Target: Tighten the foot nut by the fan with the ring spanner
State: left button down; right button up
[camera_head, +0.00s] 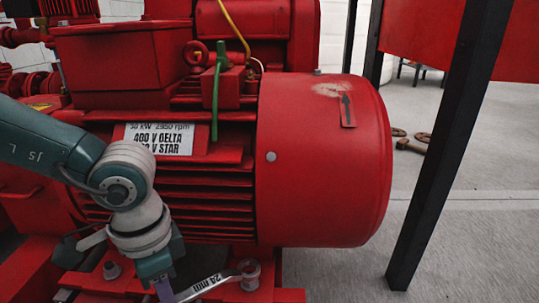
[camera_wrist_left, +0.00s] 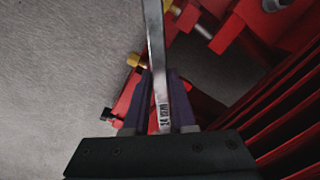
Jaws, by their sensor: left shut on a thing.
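The ring spanner (camera_head: 208,284), a bright steel bar marked 24 mm, lies nearly level, low in the head view. My left gripper (camera_head: 165,290) is shut on its shaft, with the fingertips partly cut off by the bottom edge. The spanner's right end reaches the foot nut (camera_head: 249,268) below the fan cowl (camera_head: 325,160). I cannot tell whether the ring is fully seated around the nut. In the left wrist view the spanner (camera_wrist_left: 155,40) runs up between the purple fingers of my left gripper (camera_wrist_left: 160,85), and its far end is out of frame. My right gripper is not in view.
The red finned motor (camera_head: 190,205) stands close beside my left arm. Another foot bolt (camera_head: 112,268) is to the left.

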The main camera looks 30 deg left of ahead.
pick_arm(q)
jog(key=shift+f+b, duration=1.2)
jog(key=shift+f, duration=0.25)
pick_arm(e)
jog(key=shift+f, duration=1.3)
pick_arm(q)
jog(key=shift+d, duration=0.1)
